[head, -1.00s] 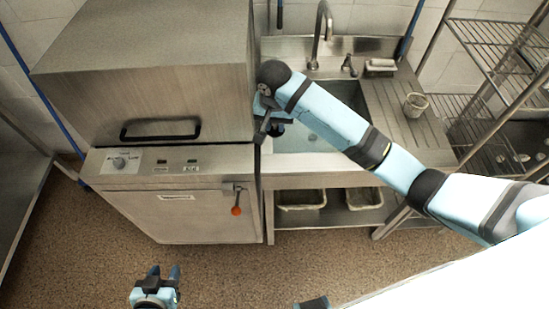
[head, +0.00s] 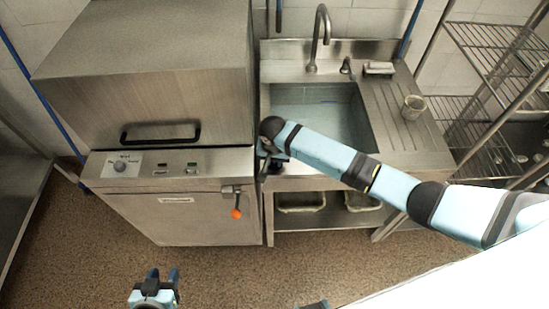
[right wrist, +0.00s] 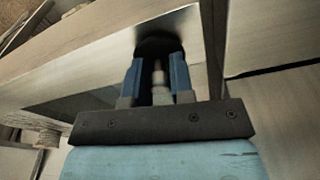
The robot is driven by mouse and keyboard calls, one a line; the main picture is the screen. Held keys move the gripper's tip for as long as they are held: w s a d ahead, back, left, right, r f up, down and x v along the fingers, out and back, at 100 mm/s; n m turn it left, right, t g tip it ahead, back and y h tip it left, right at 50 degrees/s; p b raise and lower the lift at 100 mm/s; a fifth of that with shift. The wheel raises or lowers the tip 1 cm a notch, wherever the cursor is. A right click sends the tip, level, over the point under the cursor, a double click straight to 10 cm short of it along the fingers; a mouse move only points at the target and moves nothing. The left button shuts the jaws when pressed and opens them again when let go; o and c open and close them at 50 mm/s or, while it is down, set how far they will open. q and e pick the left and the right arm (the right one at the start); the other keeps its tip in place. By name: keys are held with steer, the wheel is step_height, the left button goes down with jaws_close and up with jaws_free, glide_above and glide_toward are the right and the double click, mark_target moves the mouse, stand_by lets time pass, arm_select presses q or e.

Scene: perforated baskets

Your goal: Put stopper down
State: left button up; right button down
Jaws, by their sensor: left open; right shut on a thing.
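The stopper (right wrist: 158,46) shows in the right wrist view as a dark round piece with a grey stem. My right gripper (right wrist: 159,72) is shut on it, with the stem between the blue fingers. In the head view my right gripper (head: 266,167) is by the front left corner of the sink counter, next to the dishwasher; my arm hides the stopper there. A bare metal surface lies close to the stopper in the right wrist view; I cannot tell whether they touch. My left gripper (head: 163,275) is open and empty above the floor at the bottom left.
The sink basin (head: 318,103) lies behind my right arm, with a tap (head: 318,40) at its back. The dishwasher (head: 180,215) stands left of it. A small container (head: 413,107) is on the drainboard (head: 395,120). A wire rack (head: 490,45) stands at right.

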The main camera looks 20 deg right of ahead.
mark_target(274, 167)
steer(key=shift+f, duration=0.1)
steer(key=c, duration=1)
jaws_free()
step_height(274, 167, up, 12)
steer(key=s, duration=0.1)
steer(key=s+a+f+n+t+y, duration=0.2)
steer(key=s+a+f+y, duration=0.15)
steer(key=s+f, duration=0.3)
steer(key=s+d+f+n+t, duration=0.1)
steer(key=s+d+n+t, duration=0.1)
steer(key=s, duration=0.3)
steer(key=s+d+f+n+t, duration=0.2)
steer(key=s+t, duration=0.1)
steer(key=s, duration=0.3)
steer(key=s+d+f+n+t, duration=0.2)
steer(key=s, duration=0.4)
steer(key=shift+s+d+t, duration=0.15)
steer(key=shift+d+t, duration=0.25)
